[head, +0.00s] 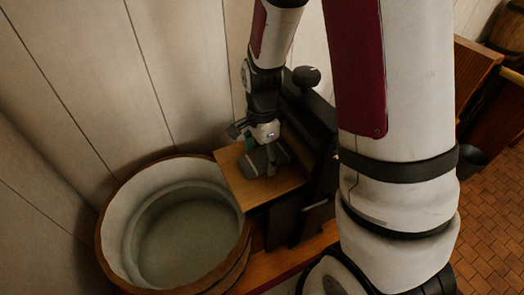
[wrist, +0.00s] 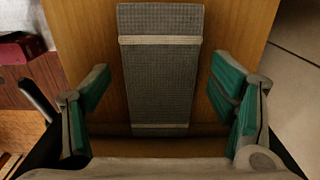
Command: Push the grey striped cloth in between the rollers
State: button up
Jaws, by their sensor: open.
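The grey striped cloth (wrist: 162,85) lies as a flat narrow strip on a wooden board (wrist: 235,25). It has a fine check and a pale stripe near each end. In the head view, a small grey patch of it shows on the board (head: 232,178), partly covered by my gripper (head: 262,142). My gripper, also in the wrist view (wrist: 160,82), is open, with one green-padded finger on each side of the cloth and nothing held. The board runs up to a dark upright frame (head: 310,150). The rollers cannot be made out clearly in either view.
A wooden tub (head: 104,222) with a grey inside stands left of the board, close to the plank wall. A dark knob (head: 307,77) tops the frame. My upper arm hides much of the right side. Tiled floor (head: 490,230) shows at far right.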

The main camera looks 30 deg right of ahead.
notch_tip(320, 180, up, 12)
jog(key=s+a+r+n+t, duration=0.1)
jog(key=s+r+n+t, duration=0.1)
jog(key=s+r+n, duration=0.4)
jog(key=s+a+r+n+t, duration=0.2)
jog(key=s+r+n+t, duration=0.1)
jog(key=s+r+n, duration=0.4)
jog(key=s+n, duration=0.3)
jog(key=n, duration=0.2)
jog(key=shift+a+r, duration=0.25)
